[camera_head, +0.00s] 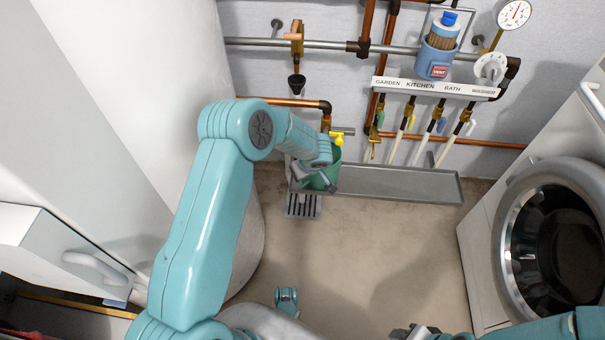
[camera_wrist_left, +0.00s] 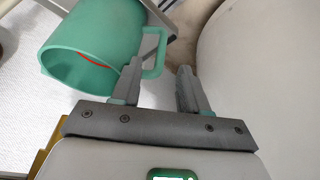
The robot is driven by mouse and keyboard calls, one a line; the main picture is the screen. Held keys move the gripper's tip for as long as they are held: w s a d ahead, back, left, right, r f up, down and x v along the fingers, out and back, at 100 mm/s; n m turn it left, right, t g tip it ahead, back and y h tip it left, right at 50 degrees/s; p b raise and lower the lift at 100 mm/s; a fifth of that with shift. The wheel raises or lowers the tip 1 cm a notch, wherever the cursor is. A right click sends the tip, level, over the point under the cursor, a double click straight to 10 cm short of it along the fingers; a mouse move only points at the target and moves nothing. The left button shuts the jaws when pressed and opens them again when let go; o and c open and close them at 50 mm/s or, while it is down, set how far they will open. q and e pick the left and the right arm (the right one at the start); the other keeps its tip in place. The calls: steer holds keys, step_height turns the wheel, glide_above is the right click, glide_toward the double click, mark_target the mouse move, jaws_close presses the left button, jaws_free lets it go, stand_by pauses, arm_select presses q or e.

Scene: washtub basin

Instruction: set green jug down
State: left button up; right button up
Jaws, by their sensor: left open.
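The green jug (camera_head: 331,158) is at the left end of the grey metal tray, partly hidden by my left gripper. In the left wrist view the jug (camera_wrist_left: 82,58) shows its open mouth, a red line inside and its handle (camera_wrist_left: 156,52). My left gripper (camera_head: 318,184) is open beside the jug. In the wrist view its fingers (camera_wrist_left: 160,75) are spread, with the handle close to the left fingertip; I cannot tell whether they touch. My right gripper (camera_head: 414,332) is at the bottom edge of the head view, mostly cut off.
The grey tray (camera_head: 400,184) runs right along the wall, with a yellow-handled tap (camera_head: 338,134) above the jug. A floor drain grate (camera_head: 303,206) lies below. A washing machine (camera_head: 500,225) stands right, a white cylinder (camera_head: 165,70) left. The middle floor is clear.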

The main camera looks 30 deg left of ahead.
arm_select(q)
steer(key=p+v, duration=0.1)
steer(key=v, duration=0.4)
steer(key=shift+s+d+r, duration=0.1)
steer(key=shift+r, duration=0.2)
